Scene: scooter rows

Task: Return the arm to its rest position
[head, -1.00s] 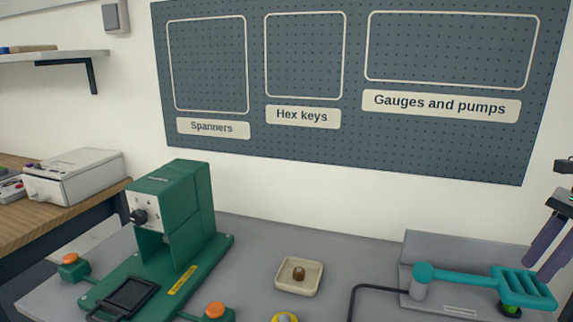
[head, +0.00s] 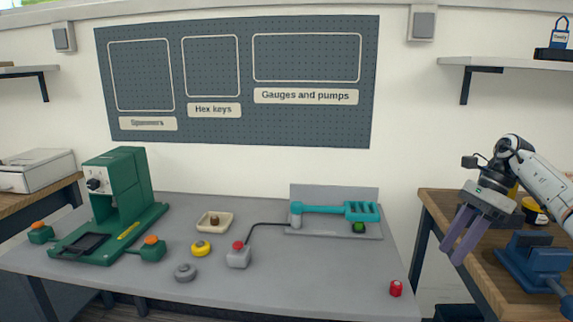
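My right arm (head: 545,190) comes in from the right edge, above the wooden bench at the right. Its gripper (head: 454,254) points down and a little left, with two purple fingers. The fingers stand apart with a gap between them and nothing in it. It hangs clear of the grey table, to the right of the table's right edge. My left gripper and arm are not in view.
The grey table (head: 300,288) holds a green press (head: 120,190), a small tray (head: 214,221), a teal-handled fixture (head: 335,209), a yellow disc (head: 201,248) and a red cylinder (head: 396,288). A blue vise (head: 535,262) stands on the right bench (head: 437,205), near my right arm.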

